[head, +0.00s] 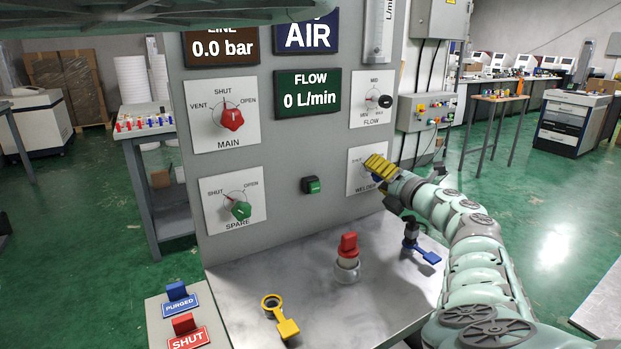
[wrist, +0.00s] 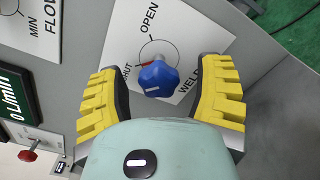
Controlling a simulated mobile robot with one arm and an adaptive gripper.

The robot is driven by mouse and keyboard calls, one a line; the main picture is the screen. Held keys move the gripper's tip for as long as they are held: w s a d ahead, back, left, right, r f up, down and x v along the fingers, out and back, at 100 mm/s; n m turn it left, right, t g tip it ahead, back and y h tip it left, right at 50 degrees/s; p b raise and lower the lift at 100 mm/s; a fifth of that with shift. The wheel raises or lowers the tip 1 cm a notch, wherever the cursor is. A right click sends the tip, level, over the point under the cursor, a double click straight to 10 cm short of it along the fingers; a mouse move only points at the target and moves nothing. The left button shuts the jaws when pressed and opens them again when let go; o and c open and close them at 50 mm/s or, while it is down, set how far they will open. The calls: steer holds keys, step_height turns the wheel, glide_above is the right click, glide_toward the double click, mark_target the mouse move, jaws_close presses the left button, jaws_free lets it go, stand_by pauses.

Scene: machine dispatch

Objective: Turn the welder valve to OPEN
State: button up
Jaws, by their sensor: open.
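The welder valve is a blue knob (wrist: 158,79) on a white plate (wrist: 184,22) marked OPEN, SHUT and WELDER in the wrist view. A red mark shows at the knob's edge on the SHUT side. In the head view the welder plate (head: 356,170) is partly covered by my gripper (head: 379,168), and the knob is mostly hidden. My gripper, with yellow ridged fingers, also shows in the wrist view (wrist: 163,95). It is open, with one finger on each side of the blue knob, and gaps show between fingers and knob.
The panel also carries a red MAIN knob (head: 232,119), a green SPARE knob (head: 241,210), a black FLOW knob (head: 385,101) and a green button (head: 312,185).

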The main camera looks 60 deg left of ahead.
steer(key=shift+s+a, duration=0.15)
steer(key=shift+a, duration=0.15)
steer(key=shift+c, duration=0.3)
steer(key=shift+d, duration=0.1)
jaws_close()
